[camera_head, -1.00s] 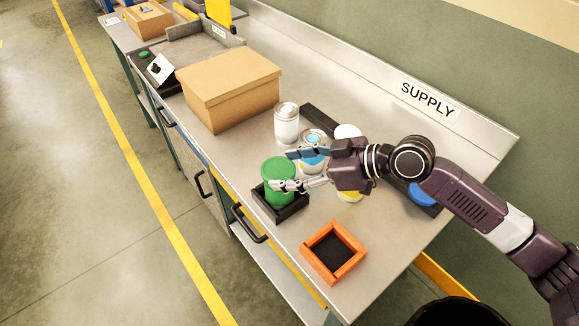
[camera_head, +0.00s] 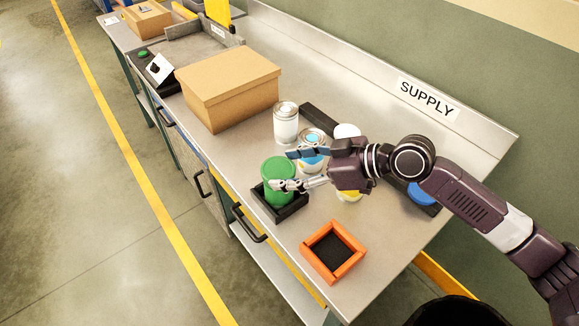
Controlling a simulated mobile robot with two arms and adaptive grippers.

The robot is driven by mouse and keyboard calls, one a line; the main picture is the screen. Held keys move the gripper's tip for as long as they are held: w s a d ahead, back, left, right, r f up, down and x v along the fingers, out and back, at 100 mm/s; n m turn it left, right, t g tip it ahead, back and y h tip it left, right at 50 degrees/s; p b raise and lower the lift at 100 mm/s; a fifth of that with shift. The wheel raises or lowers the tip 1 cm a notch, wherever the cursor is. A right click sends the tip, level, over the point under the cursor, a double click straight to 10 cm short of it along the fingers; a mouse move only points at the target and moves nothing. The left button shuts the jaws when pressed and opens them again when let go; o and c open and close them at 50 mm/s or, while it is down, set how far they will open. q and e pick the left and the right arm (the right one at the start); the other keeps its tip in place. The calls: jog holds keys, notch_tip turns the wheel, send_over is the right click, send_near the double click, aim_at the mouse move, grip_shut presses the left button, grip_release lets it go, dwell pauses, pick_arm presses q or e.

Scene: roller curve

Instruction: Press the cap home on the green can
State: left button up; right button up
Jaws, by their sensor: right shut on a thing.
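The green can (camera_head: 277,190) stands upright in a black square holder (camera_head: 294,207) near the front edge of the bench. Its top (camera_head: 278,166) is green; I cannot tell how far down the cap sits. My right gripper (camera_head: 288,169) comes in from the right and is shut on the green can, with one finger at its near side and the other by its upper far side. My left gripper is not in view.
A white can (camera_head: 286,124) and a can with a light blue top (camera_head: 312,138) stand behind. A yellow can is partly hidden by my right gripper. An orange-framed square tray (camera_head: 349,262) lies nearer, a cardboard box (camera_head: 228,90) farther left. A blue lid (camera_head: 421,194) lies right.

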jog(key=shift+f+b, duration=0.65)
jog(key=shift+f, duration=0.2)
jog(key=shift+c, duration=0.3)
dwell(0.9)
jog(key=o, duration=0.9)
jog(key=o, duration=0.6)
jog(key=shift+r, duration=0.1)
jog(key=shift+c, duration=0.2)
jog(key=shift+r, duration=0.1)
jog(key=shift+r+p, duration=3.6)
jog(key=shift+r, duration=0.85)
